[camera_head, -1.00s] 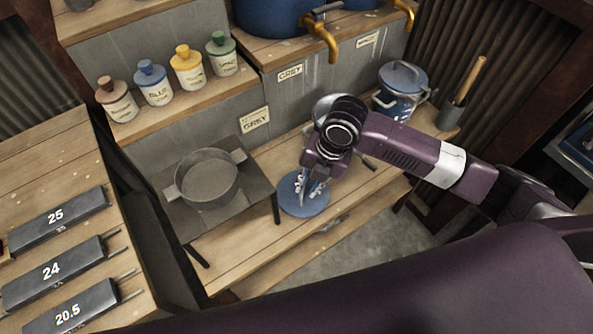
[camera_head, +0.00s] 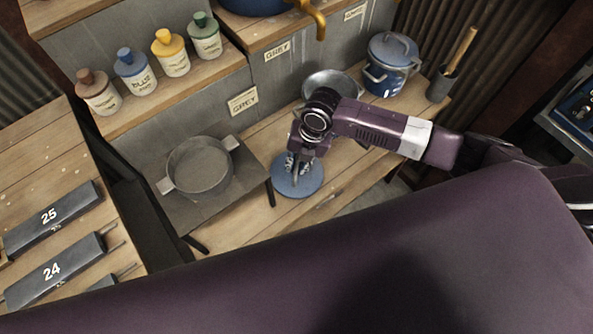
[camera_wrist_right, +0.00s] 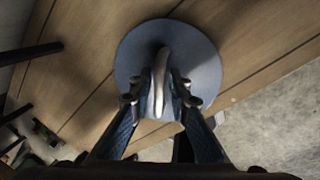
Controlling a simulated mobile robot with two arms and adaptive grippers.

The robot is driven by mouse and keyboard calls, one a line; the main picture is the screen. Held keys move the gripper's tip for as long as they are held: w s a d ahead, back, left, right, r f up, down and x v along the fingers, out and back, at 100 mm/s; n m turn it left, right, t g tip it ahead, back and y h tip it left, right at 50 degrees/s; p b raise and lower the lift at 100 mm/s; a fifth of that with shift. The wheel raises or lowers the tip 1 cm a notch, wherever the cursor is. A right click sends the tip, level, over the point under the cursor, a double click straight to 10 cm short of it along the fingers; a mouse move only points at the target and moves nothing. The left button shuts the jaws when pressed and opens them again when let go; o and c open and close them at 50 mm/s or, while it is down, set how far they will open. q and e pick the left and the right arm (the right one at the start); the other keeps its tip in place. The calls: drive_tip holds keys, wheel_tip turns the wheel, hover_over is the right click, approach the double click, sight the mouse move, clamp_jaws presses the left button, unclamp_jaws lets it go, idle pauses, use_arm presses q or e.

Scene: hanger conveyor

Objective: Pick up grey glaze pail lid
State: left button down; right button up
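A round blue-grey lid (camera_head: 305,187) lies flat on the wooden bench, below my right gripper (camera_head: 293,168). The right wrist view shows the lid (camera_wrist_right: 200,60) with its pale arched handle (camera_wrist_right: 160,75). My right gripper (camera_wrist_right: 161,85) points down at the lid, with one finger on each side of the handle. The fingers look slightly apart from the handle, so the gripper appears open. The arm hides part of the lid in the head view. My left gripper is not in view.
A blue lidded pail (camera_head: 386,78) stands at the bench's back right, beside a grey holder (camera_head: 440,85). A metal bowl-like vessel (camera_head: 325,82) is partly hidden behind my arm. A sieve-like pan (camera_head: 200,165) sits on a stand to the left.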

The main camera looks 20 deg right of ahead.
drive_tip(key=c, duration=0.4)
clamp_jaws()
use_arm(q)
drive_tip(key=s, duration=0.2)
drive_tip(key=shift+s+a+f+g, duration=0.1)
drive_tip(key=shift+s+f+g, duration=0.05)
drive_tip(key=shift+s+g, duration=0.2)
use_arm(e)
drive_tip(key=shift+r, duration=0.1)
